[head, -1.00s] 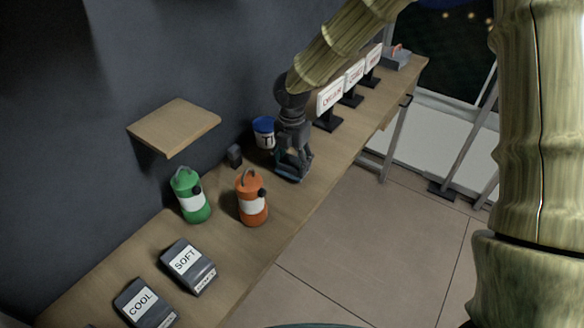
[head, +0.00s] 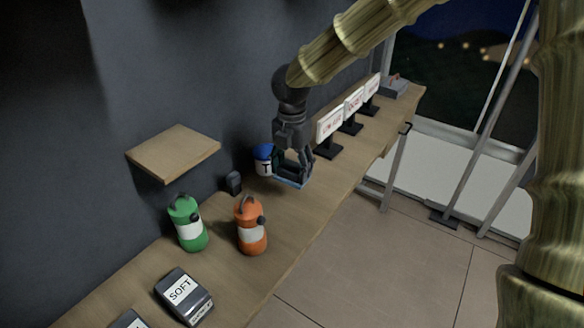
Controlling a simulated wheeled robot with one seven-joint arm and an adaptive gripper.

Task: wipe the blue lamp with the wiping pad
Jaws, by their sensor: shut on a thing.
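A round blue-topped thing with a white lettered label (head: 263,161) stands on the bench close to the wall, just left of my gripper. It is the only blue item like a lamp that I see, and its right side is partly hidden by my gripper. My gripper (head: 293,174) points down and is shut on the wiping pad (head: 291,183), a flat dark piece with a light blue edge. The pad appears to be held a little above the bench, beside the blue thing. I cannot tell whether they touch.
A green lantern (head: 187,232) and an orange lantern (head: 251,236) stand nearer on the bench (head: 226,282). Several signs (head: 330,124) stand behind my gripper.

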